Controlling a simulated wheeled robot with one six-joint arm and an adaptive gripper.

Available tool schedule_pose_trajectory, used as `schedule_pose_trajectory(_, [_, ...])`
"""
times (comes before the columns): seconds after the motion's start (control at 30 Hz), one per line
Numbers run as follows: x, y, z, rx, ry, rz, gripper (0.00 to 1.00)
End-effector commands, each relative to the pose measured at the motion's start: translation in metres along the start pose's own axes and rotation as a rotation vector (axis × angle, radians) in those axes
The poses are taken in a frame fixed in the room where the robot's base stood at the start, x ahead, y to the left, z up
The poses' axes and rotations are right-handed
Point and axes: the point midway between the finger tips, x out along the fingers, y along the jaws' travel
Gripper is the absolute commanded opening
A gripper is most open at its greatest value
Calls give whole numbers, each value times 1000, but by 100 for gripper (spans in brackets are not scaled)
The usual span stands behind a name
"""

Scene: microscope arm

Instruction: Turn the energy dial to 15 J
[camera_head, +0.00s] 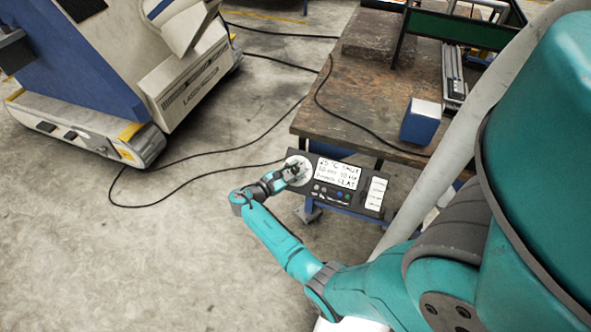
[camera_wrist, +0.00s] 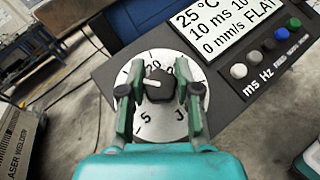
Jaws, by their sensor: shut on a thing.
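The energy dial is a white disc (camera_wrist: 150,132) with black numbers and a dark knob (camera_wrist: 160,90) at its centre. A white pointer mark on the knob points left in the wrist view. I can read a 5 at lower left, a J at lower right and what looks like 20 at the top. The left finger hides part of the scale, so the exact setting cannot be told. My gripper (camera_wrist: 160,94) is shut on the knob, one finger on each side. In the head view my gripper (camera_head: 294,172) reaches the dial (camera_head: 304,162) at the panel's left end.
The dark control panel (camera_head: 326,204) has a white display (camera_wrist: 225,25) and coloured buttons (camera_wrist: 254,56) right of the dial. A workbench (camera_head: 350,95) with a blue box (camera_head: 421,122) stands behind. Cables cross the floor; a large machine (camera_head: 190,70) stands at left.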

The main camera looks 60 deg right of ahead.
Motion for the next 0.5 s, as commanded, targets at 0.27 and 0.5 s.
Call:
schedule_pose_trajectory(0.27, [0, 1, 0, 103, -1, -147, 0])
schedule_pose_trajectory(0.5, [0, 0, 0, 150, 0, -216, 0])
